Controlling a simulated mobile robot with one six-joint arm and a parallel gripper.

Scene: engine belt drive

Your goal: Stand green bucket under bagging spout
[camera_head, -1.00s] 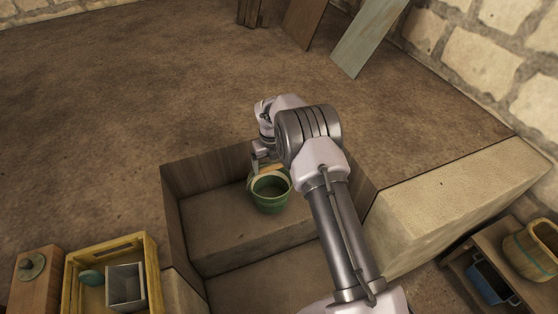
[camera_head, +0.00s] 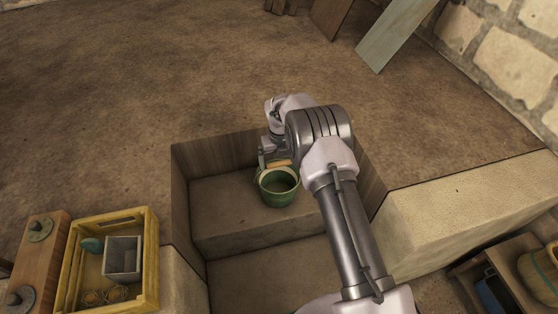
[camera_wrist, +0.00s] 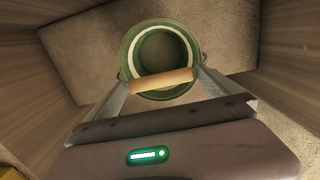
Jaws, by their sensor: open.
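The green bucket (camera_head: 278,189) stands upright on the upper step inside a sunken pit. In the wrist view the bucket (camera_wrist: 160,48) looks empty, with a pale ring inside its rim. Its wooden handle grip (camera_wrist: 161,81) lies across the near side of the rim. My gripper (camera_head: 266,163) is just behind the bucket in the head view, partly hidden by my arm. In the wrist view my open gripper (camera_wrist: 162,86) has one finger on each side of the handle grip; contact is unclear. No bagging spout can be made out.
The pit has a wooden wall (camera_head: 218,155) behind and a pale stone block (camera_head: 465,210) to the right. A yellow crate (camera_head: 152,262) stands at left. A low shelf with a wooden tub (camera_head: 540,272) is at lower right.

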